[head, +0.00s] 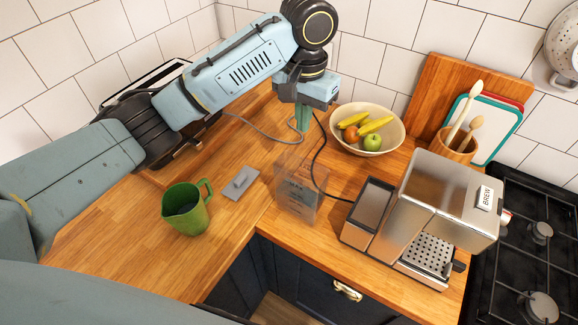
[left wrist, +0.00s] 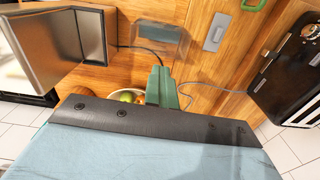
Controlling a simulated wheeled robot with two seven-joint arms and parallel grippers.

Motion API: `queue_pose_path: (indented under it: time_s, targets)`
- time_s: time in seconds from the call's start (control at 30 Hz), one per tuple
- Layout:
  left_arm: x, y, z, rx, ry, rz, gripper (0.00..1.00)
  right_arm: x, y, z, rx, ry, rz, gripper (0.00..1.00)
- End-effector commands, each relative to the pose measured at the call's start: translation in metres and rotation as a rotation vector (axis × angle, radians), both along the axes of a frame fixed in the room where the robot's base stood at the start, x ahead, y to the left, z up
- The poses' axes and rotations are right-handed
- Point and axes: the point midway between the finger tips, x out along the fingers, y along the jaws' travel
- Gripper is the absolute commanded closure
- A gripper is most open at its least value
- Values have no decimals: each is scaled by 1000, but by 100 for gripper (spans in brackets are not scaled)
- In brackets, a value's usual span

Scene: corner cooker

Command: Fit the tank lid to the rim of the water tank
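The tank lid (head: 241,183) is a flat grey rectangle with a small raised grip, lying on the wooden counter right of the green jug. It also shows in the left wrist view (left wrist: 216,33). The water tank (head: 298,198) is a clear box on the counter, left of the coffee machine; the left wrist view shows it too (left wrist: 158,38). The lid lies apart from the tank. My left gripper (head: 303,122) is above the counter behind the tank, with its green fingers (left wrist: 160,86) together and nothing visible between them. My right gripper is not in view.
A green jug (head: 186,210) stands left of the lid. A steel coffee machine (head: 430,205) stands right of the tank. A fruit bowl (head: 389,141) is at the back, and a dark toaster (left wrist: 288,72) at the corner. Cables cross the counter near the tank. The left counter front is clear.

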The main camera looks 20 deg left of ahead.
Motion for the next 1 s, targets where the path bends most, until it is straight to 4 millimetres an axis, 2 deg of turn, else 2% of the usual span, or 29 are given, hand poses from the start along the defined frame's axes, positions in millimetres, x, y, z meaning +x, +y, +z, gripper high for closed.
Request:
queue_pose_path:
  time_s: [0.17, 0.47, 0.63, 0.77, 0.87, 1.0]
  targets:
    - [1, -12, 0, 1, -1, 30, 100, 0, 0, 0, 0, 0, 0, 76]
    - [1, -11, 0, 1, -1, 33, 100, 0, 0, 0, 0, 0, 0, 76]
    - [2, -12, 11, 2, -5, -5, 100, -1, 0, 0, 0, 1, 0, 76]
    - [1, -13, 34, 3, -8, -96, 100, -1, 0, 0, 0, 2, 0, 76]
    - [-3, -14, 63, 5, -11, -215, 100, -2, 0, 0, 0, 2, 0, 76]
    - [-19, -14, 114, 7, -14, -453, 100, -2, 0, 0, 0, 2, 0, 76]
